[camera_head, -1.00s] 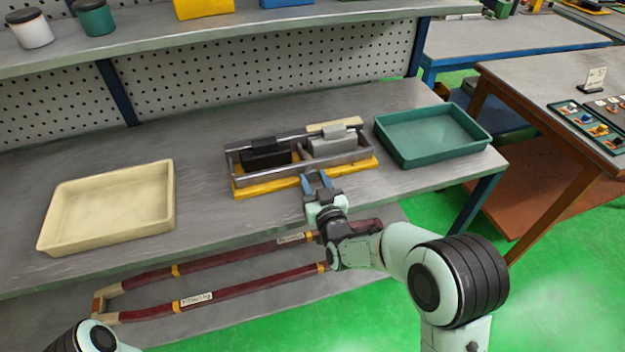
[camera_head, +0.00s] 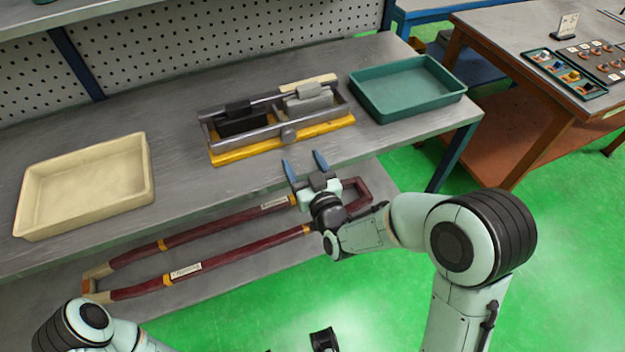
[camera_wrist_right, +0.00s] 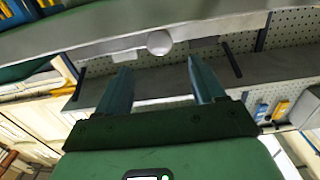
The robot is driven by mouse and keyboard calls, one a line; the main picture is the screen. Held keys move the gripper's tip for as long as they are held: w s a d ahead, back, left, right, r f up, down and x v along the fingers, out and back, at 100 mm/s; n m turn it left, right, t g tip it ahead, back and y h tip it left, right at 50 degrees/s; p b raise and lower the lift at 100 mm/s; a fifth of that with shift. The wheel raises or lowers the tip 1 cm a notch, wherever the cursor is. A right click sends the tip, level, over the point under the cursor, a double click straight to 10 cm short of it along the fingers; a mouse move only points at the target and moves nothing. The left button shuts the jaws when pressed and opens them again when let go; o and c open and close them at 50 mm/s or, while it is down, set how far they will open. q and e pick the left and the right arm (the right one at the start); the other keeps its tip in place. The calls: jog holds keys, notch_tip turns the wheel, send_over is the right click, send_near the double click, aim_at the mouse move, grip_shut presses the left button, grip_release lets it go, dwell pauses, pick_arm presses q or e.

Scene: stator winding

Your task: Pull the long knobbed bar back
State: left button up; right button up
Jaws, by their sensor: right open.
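The long bar (camera_head: 255,139) runs along the front of a fixture with a yellow base (camera_head: 330,127) on the workbench. Its round grey knob (camera_head: 289,134) sticks out at the front, and it also shows in the right wrist view (camera_wrist_right: 159,43). My right gripper (camera_head: 303,165) is open and empty, in front of the knob and apart from it. In the wrist view the knob appears beyond the gap between its blue fingertips (camera_wrist_right: 160,72).
A black block (camera_head: 242,120) and a grey block (camera_head: 308,98) sit within the fixture. A cream tray (camera_head: 28,212) stands at the left, a green tray (camera_head: 408,111) at the right. A long maroon frame (camera_head: 225,225) lies below the bench front.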

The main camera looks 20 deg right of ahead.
jog(key=s, duration=0.6)
jog(key=shift+d, duration=0.1)
